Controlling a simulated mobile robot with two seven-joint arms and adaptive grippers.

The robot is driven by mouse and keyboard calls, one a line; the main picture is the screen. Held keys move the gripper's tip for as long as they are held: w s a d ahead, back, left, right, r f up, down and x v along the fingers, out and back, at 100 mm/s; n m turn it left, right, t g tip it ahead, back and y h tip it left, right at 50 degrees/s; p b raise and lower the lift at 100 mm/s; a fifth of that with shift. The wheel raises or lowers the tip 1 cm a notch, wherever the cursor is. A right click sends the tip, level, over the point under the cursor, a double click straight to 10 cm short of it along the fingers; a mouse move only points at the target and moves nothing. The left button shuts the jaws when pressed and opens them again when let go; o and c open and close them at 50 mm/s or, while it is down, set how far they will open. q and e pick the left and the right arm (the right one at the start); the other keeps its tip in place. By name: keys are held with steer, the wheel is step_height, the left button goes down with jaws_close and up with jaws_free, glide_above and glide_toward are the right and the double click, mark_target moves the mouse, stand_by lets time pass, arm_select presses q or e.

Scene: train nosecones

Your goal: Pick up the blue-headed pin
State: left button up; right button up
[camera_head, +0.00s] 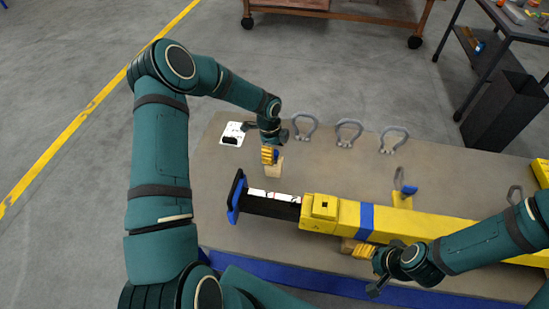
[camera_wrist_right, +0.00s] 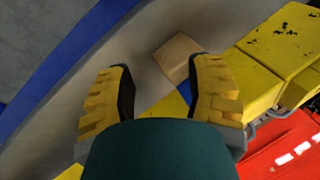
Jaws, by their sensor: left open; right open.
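A small blue piece (camera_head: 276,154), which looks like the head of the blue-headed pin, shows at a wooden block (camera_head: 274,170) on the table's left part. My left gripper (camera_head: 268,155) is right at it, pointing down, with yellow fingers partly covering it. The left gripper is open; whether its fingers touch the pin cannot be told. My right gripper (camera_head: 364,251) is low by the front side of the yellow beam (camera_head: 420,228). In the right wrist view its two yellow fingers (camera_wrist_right: 160,85) are apart with nothing held between them.
Several grey shackles (camera_head: 348,132) stand along the table's back. Another blue piece (camera_head: 408,189) sits by a shackle behind the beam. A black end with a blue plate (camera_head: 237,197) juts from the beam's left. A white card (camera_head: 232,133) lies at the back left.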

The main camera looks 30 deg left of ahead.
mark_target(275, 157)
arm_select(q)
steer(key=shift+d+f, duration=0.15)
steer(key=shift+f, duration=1.35)
steer(key=shift+o, duration=0.2)
jaws_close()
